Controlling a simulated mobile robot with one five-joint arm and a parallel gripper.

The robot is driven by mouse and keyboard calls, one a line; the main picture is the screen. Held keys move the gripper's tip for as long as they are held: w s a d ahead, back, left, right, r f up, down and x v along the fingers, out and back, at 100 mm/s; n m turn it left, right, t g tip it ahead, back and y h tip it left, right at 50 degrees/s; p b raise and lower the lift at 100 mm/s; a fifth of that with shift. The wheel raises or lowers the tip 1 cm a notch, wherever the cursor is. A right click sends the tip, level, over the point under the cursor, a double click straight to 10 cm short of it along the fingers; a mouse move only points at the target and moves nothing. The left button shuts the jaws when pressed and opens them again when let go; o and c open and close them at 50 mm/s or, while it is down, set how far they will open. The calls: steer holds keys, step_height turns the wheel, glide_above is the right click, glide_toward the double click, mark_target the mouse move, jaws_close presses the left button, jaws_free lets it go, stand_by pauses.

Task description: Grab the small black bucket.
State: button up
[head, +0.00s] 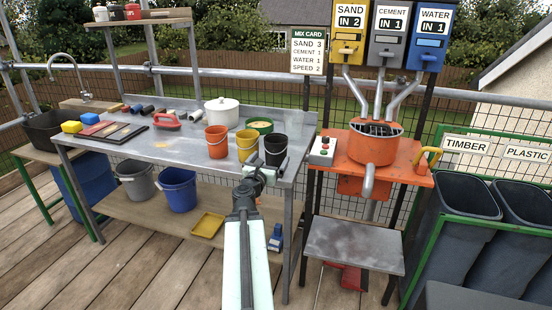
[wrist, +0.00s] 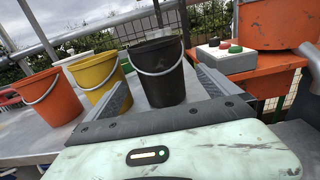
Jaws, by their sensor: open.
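The small black bucket (head: 275,149) stands upright near the right end of the grey workbench (head: 179,152), with its wire handle hanging down the side. In the wrist view the black bucket (wrist: 157,72) is straight ahead, beyond the fingertips and a little left of the middle between them. My gripper (head: 257,172) is open and empty in front of the bucket, at the bench's front edge. Its two fingers (wrist: 165,95) also show in the wrist view, spread apart. I see no contact with the bucket.
A yellow bucket (head: 247,145) and an orange bucket (head: 217,142) stand left of the black one. A green-rimmed tub (head: 260,126) and white pot (head: 222,112) stand behind. The orange mixer (head: 374,146) stands to the right. Blue and grey buckets sit on the lower shelf.

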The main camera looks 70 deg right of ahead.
steer(key=d, duration=0.7)
steer(key=shift+w+d+r, duration=0.2)
steer(key=shift+w+d, duration=0.05)
steer(key=shift+d, duration=0.1)
steer(key=shift+a, duration=0.1)
steer(key=c, duration=1.3)
steer(key=shift+r+p, duration=0.1)
steer(key=shift+p, duration=0.2)
step_height(320, 180, up, 10)
steer(key=p, duration=0.9)
steer(key=shift+p, duration=0.35)
